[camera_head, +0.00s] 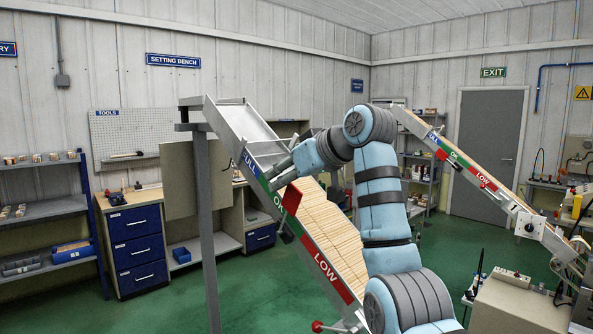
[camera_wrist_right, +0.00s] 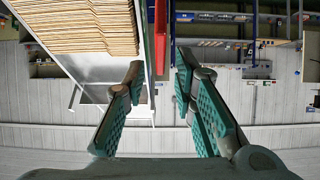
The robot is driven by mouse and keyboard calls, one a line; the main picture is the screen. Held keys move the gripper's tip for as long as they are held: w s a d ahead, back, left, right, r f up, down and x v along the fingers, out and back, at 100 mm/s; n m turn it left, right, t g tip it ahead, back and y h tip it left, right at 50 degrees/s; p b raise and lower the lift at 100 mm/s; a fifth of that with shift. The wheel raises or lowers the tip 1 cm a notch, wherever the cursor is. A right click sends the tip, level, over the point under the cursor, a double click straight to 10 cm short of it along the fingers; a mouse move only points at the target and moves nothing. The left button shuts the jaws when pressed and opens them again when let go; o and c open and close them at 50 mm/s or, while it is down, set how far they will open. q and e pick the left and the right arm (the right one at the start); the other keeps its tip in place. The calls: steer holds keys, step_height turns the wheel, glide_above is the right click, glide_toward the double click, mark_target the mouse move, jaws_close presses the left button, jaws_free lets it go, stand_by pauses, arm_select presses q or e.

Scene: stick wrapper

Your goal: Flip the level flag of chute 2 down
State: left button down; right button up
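The nearer chute (camera_head: 240,125) slopes down to the right in the head view and holds a stack of wooden sticks (camera_head: 325,225). Its side strip reads FULL, OK and LOW. A red level flag (camera_head: 291,198) sticks up near the OK mark. My right gripper (camera_head: 276,172) is at this chute's side strip, just above and left of the flag. In the right wrist view its fingers (camera_wrist_right: 160,75) are spread apart, with the red flag (camera_wrist_right: 160,35) beyond them between the tips. I cannot tell whether they touch it. No chute number is legible. My left gripper is not in view.
A second chute (camera_head: 510,200) with the same labels stands at the right. A grey post (camera_head: 206,230) supports the nearer chute. A red-knobbed lever (camera_head: 317,326) is at its lower end. A bench with blue drawers (camera_head: 137,250) stands behind; green floor is clear at the left.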

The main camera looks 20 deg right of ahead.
steer(key=v, duration=0.8)
